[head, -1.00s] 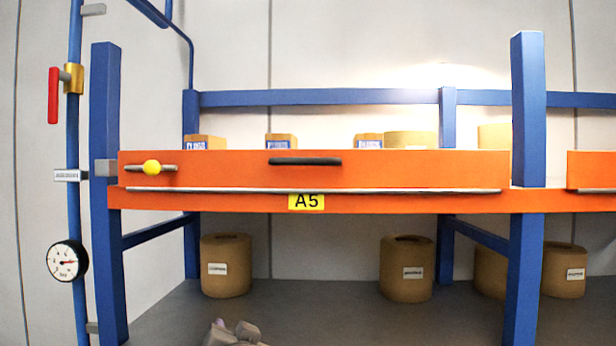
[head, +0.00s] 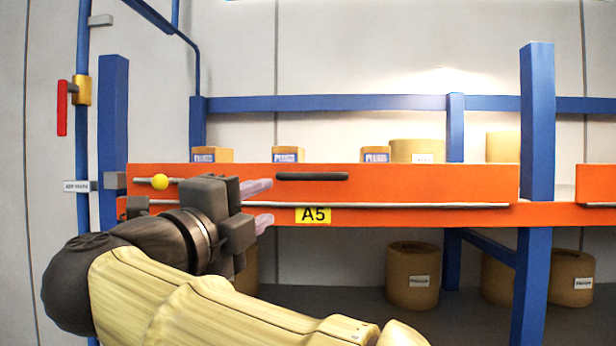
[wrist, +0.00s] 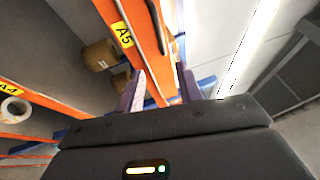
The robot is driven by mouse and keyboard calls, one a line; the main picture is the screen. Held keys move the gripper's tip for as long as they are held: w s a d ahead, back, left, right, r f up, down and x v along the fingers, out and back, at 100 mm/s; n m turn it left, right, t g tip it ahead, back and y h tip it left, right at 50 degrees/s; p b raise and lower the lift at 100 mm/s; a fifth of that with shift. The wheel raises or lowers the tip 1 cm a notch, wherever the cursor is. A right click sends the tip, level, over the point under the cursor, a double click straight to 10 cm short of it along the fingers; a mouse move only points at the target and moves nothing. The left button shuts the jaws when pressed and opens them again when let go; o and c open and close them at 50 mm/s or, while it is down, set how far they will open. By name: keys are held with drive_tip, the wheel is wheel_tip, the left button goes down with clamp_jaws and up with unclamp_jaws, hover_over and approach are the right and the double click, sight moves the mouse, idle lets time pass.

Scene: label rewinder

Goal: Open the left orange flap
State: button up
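The left orange flap (head: 420,185) stands upright along the front of the shelf in the head view. It has a black bar handle (head: 312,177) near its upper middle and a yellow knob (head: 160,182) on a small bolt at its left end. My gripper (head: 264,204) is in front of the flap, left of the black handle. Its two pale fingers are apart, one above the other, with nothing visible between them. In the wrist view the flap (wrist: 141,30) and the handle (wrist: 157,22) show ahead of the spread fingers.
A yellow A5 label (head: 313,215) is on the orange beam below the flap. Blue uprights (head: 536,150) flank the flap. A pipe with a red lever (head: 62,108) stands at the far left. Boxes and rolls (head: 414,150) sit behind the flap.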

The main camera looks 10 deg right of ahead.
sight(313, 178)
drive_tip(key=p+x, duration=0.4)
drive_tip(key=x, duration=0.4)
drive_tip(key=p+x, duration=0.3)
drive_tip(key=x, duration=0.5)
drive_tip(key=shift+w+r+p, duration=0.2)
drive_tip(key=shift+r+p, duration=0.05)
drive_tip(key=shift+p, duration=0.15)
drive_tip(key=shift+w+d, duration=0.4)
drive_tip(key=shift+d, duration=0.05)
drive_tip(key=shift+f, duration=0.1)
drive_tip(key=shift+c, duration=0.3)
clamp_jaws()
